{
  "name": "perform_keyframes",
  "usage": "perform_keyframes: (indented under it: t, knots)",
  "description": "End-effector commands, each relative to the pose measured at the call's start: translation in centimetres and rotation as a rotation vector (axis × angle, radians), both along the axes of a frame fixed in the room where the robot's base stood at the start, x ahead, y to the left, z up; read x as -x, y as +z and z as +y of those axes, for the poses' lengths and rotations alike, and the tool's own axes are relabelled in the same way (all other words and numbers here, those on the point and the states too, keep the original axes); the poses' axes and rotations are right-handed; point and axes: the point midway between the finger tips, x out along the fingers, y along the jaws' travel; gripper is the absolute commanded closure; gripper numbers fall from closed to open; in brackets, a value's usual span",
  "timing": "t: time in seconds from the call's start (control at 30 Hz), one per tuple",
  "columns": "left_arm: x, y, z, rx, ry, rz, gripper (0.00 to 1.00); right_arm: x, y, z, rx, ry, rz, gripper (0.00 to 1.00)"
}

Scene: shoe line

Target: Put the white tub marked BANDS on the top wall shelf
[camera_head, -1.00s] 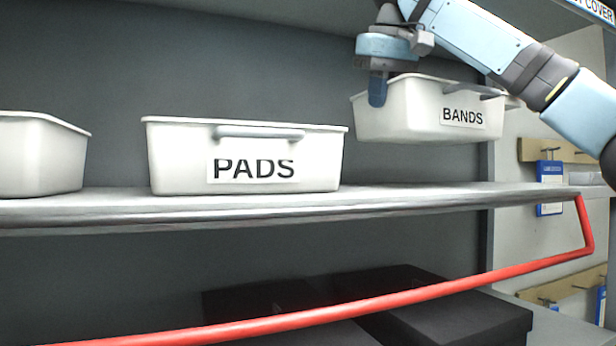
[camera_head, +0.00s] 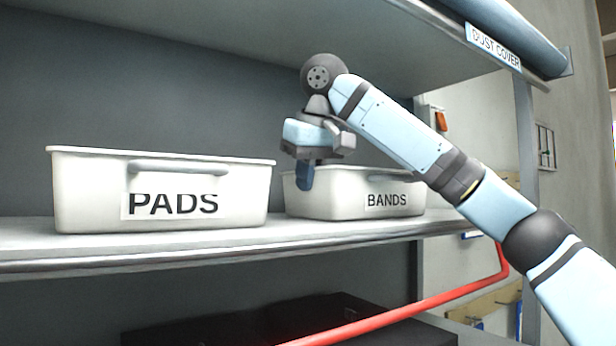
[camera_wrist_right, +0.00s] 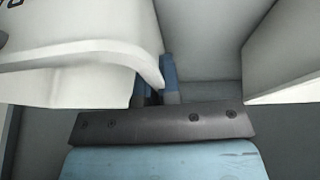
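The white tub marked BANDS (camera_head: 340,202) is upright at the right end of the grey wall shelf (camera_head: 180,246), right of the PADS tub. Its base looks level with the shelf top; whether it bears on it fully I cannot tell. My right gripper (camera_head: 306,182) is at the tub's left rim, one blue finger outside the wall. In the right wrist view, the tub's rim (camera_wrist_right: 85,72) runs to the blue fingers of the gripper (camera_wrist_right: 157,82), which look closed on it. The far finger is partly hidden. My left gripper is not in view.
The white PADS tub (camera_head: 90,190) stands close by on the left, with a narrow gap. A red rail (camera_head: 400,313) runs below, over dark boxes (camera_head: 240,332).

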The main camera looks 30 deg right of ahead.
Motion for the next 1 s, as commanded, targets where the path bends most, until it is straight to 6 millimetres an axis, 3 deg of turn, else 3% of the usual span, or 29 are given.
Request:
perform_keyframes:
  t: [0.27, 0.4, 0.77, 1.0]
  knots:
    - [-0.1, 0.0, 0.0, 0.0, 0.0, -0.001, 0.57, 0.0, -0.2, 0.0, 0.0, 0.0, -0.001, 1.0]
    - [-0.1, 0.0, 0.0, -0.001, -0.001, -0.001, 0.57, 0.0, -0.2, 0.0, 0.0, 0.0, 0.0, 0.71]
    - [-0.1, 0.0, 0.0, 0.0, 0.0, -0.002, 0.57, 0.1, 0.4, 0.0, 0.0, 0.0, -0.002, 0.7]
    - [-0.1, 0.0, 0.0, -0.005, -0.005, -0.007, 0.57, 1.4, 3.5, 0.1, 0.0, -0.001, -0.004, 0.7]
